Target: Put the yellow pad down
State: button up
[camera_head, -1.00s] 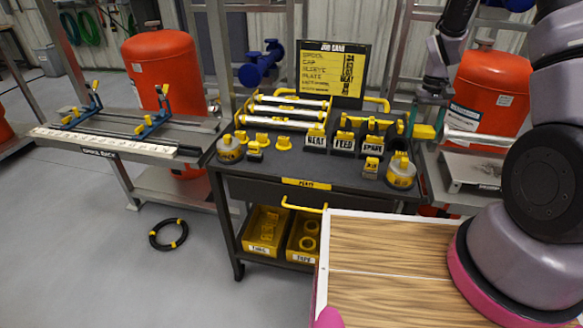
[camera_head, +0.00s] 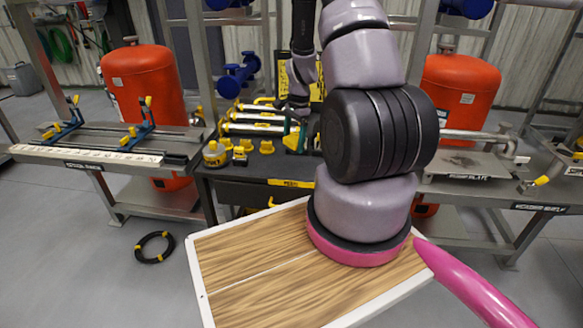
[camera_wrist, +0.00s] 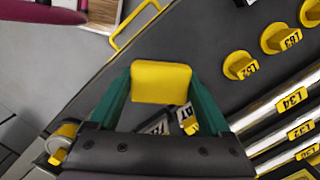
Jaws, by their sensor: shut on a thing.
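The yellow pad (camera_wrist: 160,82) is gripped between the green fingers of my gripper (camera_wrist: 161,88) in the wrist view. It appears above the dark top of the cart (camera_wrist: 205,35); the exact gap below it cannot be judged. In the head view my gripper (camera_head: 296,136) is over the cart (camera_head: 232,190), beside the yellow-ended bars (camera_head: 252,128). My own arm hides much of the cart's right part, and the pad is hard to make out there.
Yellow knobs (camera_wrist: 240,65) and labelled bars (camera_wrist: 290,100) lie to the right in the wrist view. Small labelled blocks (camera_wrist: 188,122) show between the fingers. A yellow handle (camera_wrist: 133,28) runs along the cart's edge. Bare dark surface lies between handle and knobs.

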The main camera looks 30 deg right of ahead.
aim_at(293, 170)
notch_tip(293, 170, down, 9)
jog(key=shift+d+r, duration=0.1)
jog(key=shift+r, duration=0.05)
dwell(0.4)
jog(key=shift+s+f, duration=0.15)
jog(key=shift+f, duration=0.2)
